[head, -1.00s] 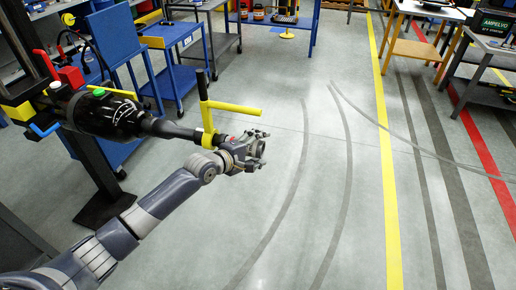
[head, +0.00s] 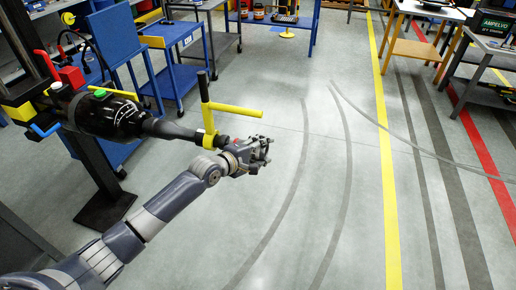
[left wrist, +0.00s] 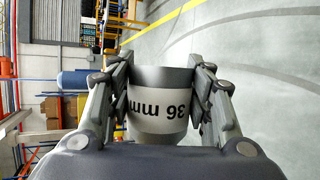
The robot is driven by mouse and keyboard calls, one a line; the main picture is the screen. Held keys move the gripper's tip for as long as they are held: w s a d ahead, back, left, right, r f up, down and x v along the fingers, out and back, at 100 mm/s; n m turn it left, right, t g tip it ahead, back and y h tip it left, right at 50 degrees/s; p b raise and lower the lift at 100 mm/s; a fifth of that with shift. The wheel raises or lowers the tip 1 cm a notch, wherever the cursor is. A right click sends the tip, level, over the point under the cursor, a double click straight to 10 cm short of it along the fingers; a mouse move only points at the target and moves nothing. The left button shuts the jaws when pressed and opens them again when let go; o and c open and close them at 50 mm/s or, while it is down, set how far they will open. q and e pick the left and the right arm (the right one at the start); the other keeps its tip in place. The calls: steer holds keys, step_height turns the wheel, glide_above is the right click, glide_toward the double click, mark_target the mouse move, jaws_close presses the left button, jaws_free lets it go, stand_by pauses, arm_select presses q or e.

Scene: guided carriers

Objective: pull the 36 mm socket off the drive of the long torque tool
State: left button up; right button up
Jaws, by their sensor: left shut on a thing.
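The long torque tool (head: 118,115) hangs on its stand at the left of the head view, with a dark body, a grey nose pointing right and a yellow handle (head: 236,109) near its front end. My left gripper (head: 264,150) is just right of and below that handle, its fingers pointing right. In the left wrist view the 36 mm socket (left wrist: 160,110), a grey cylinder with a white label band, is between the fingers, which are shut on it. No tool shows at the socket's far end there, only floor. The tool's drive tip is hidden behind my wrist. My right gripper is not in view.
A blue cart (head: 178,82) stands behind the tool, and more benches line the back. Tables stand at the upper right. The floor (head: 320,190) right of my gripper is clear, with a yellow line (head: 390,200) and dark tracks.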

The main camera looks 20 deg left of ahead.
arm_select(q)
steer(key=shift+w+d+r+p, duration=0.1)
steer(key=shift+d+r+p, duration=0.15)
steer(key=shift+d+p, duration=0.5)
steer(key=shift+d+f, duration=0.1)
steer(key=shift+d, duration=0.2)
steer(key=shift+d, duration=0.2)
steer(key=shift+d+p, duration=1.3)
steer(key=shift+d, duration=0.7)
